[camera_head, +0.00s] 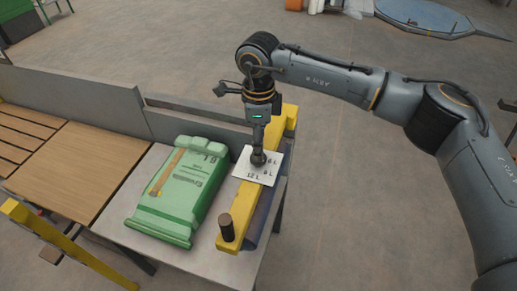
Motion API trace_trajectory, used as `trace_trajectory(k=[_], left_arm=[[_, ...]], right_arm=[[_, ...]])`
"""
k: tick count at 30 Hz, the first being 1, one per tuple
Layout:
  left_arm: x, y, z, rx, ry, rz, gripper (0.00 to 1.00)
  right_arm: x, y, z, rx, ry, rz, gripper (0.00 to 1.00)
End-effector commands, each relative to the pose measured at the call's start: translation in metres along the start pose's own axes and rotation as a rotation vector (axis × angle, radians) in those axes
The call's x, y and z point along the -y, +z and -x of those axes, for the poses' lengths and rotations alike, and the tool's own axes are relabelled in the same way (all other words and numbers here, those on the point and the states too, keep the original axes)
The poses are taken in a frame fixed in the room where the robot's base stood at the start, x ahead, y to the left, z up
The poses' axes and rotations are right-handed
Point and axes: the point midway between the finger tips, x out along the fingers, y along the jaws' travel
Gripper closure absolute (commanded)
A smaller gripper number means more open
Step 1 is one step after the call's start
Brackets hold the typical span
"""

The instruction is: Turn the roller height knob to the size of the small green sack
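The green sack (181,193) lies flat on the grey table, left of the yellow bar. Its printed size is too small to read surely. A white scale plate (243,168) with litre marks, one reading 12 L, sits on the yellow bar. The dark roller height knob (258,159) is at the middle of the plate, mostly hidden by my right gripper. My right gripper (258,150) points down right over the knob, at or touching it. Whether its fingers are closed on the knob cannot be made out. My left gripper is not in view.
A wooden slatted surface (65,165) adjoins the table at left, with a grey side wall (75,98) behind. Open floor lies to the right.

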Motion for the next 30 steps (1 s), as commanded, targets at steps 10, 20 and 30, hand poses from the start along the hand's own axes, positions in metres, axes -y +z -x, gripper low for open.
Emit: trace_trajectory(k=[10, 20, 30], left_arm=[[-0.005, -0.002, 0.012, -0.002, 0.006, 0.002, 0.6], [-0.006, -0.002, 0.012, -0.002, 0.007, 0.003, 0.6], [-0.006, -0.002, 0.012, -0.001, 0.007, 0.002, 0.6]], right_arm=[[0.0, 0.001, -0.045, 0.002, 0.002, -0.001, 0.36], [0.0, 0.001, -0.049, 0.002, 0.0, 0.0, 0.36], [0.0, 0.001, -0.049, 0.002, 0.0, -0.001, 0.91]])
